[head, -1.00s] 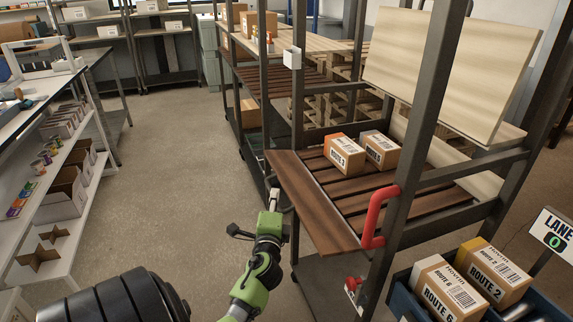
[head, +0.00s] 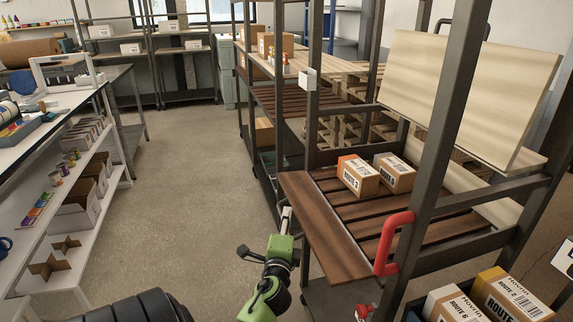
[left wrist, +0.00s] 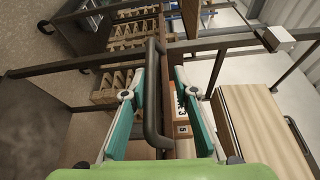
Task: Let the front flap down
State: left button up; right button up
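The front flap (head: 325,230) is a dark brown wooden board along the front of the rack's slatted shelf (head: 385,215); its exact tilt is hard to tell. My left gripper (head: 287,211) is at the flap's outer side, near its far end. In the left wrist view, a dark curved handle (left wrist: 152,100) runs between the two teal fingers of my left gripper (left wrist: 153,92). The fingers stand apart with gaps visible beside the handle. The flap shows there as a narrow brown strip right of the handle. My right gripper is out of view.
Two route boxes (head: 358,175) sit on the slatted shelf. A red handle (head: 392,240) is fixed near the front post. A pale board (head: 470,95) stands behind. More boxes (head: 510,295) are at lower right. The floor (head: 200,185) left of the rack is clear.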

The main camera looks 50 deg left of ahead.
pick_arm(q)
jog(key=v, duration=0.7)
jog(key=shift+d, duration=0.2)
jog(key=shift+s+f, duration=0.1)
jog(key=shift+s, duration=0.1)
